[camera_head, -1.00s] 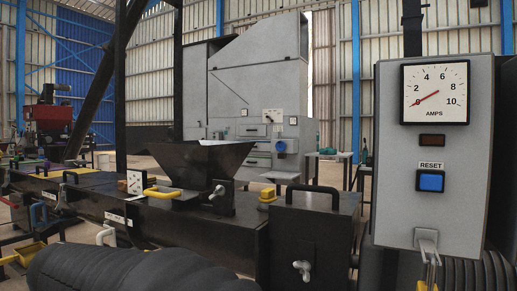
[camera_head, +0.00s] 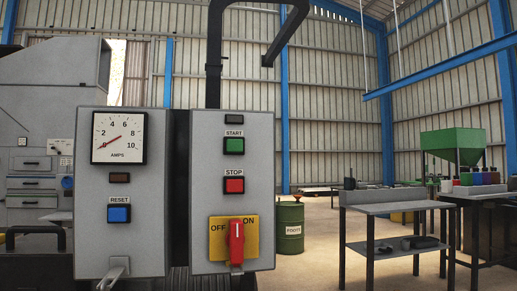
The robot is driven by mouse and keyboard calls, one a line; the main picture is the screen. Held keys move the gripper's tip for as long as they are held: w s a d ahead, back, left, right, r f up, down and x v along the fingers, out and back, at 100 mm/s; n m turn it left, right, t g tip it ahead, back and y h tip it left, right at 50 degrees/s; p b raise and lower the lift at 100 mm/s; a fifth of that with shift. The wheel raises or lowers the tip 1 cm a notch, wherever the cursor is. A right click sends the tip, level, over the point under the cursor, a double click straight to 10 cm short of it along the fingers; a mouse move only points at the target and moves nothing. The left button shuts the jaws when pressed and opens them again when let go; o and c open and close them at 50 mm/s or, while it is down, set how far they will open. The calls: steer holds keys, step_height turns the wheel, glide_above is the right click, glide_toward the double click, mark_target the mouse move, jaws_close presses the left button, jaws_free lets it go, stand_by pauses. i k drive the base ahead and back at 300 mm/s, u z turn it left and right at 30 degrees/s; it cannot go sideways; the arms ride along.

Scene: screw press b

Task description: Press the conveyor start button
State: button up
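A grey control box (camera_head: 205,150) stands at the centre left of the head view. On it a green button (camera_head: 234,146) sits under the label START. A red button (camera_head: 234,185) sits below it under the label STOP. A red rotary switch (camera_head: 236,242) on a yellow OFF/ON plate is at the bottom, its handle upright. No label in view names the conveyor. My gripper is not in view.
A second grey box (camera_head: 88,190) to the left has an amps dial (camera_head: 119,137) reading near 0 and a blue RESET button (camera_head: 118,214). A green barrel (camera_head: 290,228) and a grey table (camera_head: 388,208) stand behind at the right. Open floor lies between them.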

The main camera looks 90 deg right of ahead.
mark_target(233, 145)
steer(key=z, duration=4.5)
steer(key=k, duration=0.7)
steer(key=u, duration=1)
steer(key=i, duration=0.5)
